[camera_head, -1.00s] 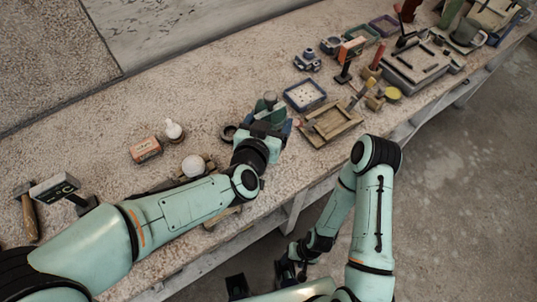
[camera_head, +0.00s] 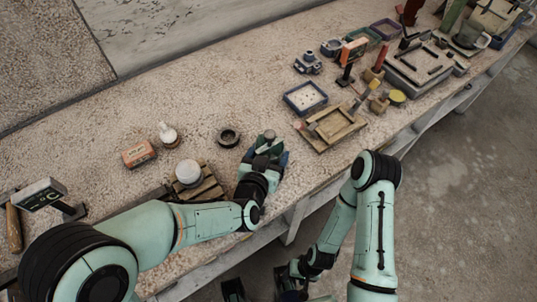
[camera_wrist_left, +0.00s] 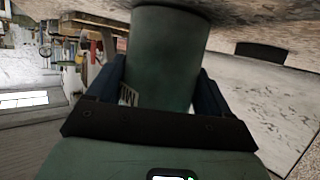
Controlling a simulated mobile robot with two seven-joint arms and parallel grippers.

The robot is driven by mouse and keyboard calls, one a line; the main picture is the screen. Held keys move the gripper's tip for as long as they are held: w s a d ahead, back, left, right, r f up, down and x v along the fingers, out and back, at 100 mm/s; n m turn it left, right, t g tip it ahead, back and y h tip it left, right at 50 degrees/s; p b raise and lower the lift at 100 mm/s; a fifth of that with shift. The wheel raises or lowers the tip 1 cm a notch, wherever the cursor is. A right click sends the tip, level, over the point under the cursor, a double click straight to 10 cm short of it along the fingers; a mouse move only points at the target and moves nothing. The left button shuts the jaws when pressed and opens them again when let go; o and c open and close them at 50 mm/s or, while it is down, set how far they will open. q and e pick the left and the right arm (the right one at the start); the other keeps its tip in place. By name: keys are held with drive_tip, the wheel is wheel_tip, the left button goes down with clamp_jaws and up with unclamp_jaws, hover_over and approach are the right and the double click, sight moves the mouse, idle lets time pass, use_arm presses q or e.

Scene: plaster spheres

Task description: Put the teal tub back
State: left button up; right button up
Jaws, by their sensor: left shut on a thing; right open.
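I cannot tell whether the tub touches the bench. My right gripper (camera_head: 262,290) is open and empty, low in front of the bench, partly cut off by the frame.
A dark ring-shaped holder (camera_head: 228,137) stands left of the tub. A white ball (camera_head: 188,171) rests by a slatted wooden rack (camera_head: 208,189). A wooden tray (camera_head: 335,128) and a blue-rimmed tray (camera_head: 305,97) lie to the right. The bench behind the ring is clear.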

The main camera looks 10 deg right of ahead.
use_arm(q)
drive_tip(key=o, duration=1.5)
drive_tip(key=shift+f, duration=0.1)
drive_tip(key=shift+c, duration=0.2)
drive_tip(key=shift+s+a+r, duration=0.15)
drive_tip(key=shift+s+r, duration=0.05)
drive_tip(key=shift+r, duration=0.1)
drive_tip(key=v, duration=0.7)
drive_tip(key=shift+s+a+r+p, duration=0.2)
drive_tip(key=shift+s+p, duration=0.05)
drive_tip(key=shift+p, duration=0.05)
drive_tip(key=b+v, duration=0.2)
drive_tip(key=b, duration=0.1)
drive_tip(key=shift+s+a+f, duration=0.15)
drive_tip(key=shift+a, duration=0.05)
drive_tip(key=shift+s+a+r+b, duration=0.2)
drive_tip(key=shift+s+r+b, duration=0.1)
drive_tip(key=shift+s+b, duration=0.3)
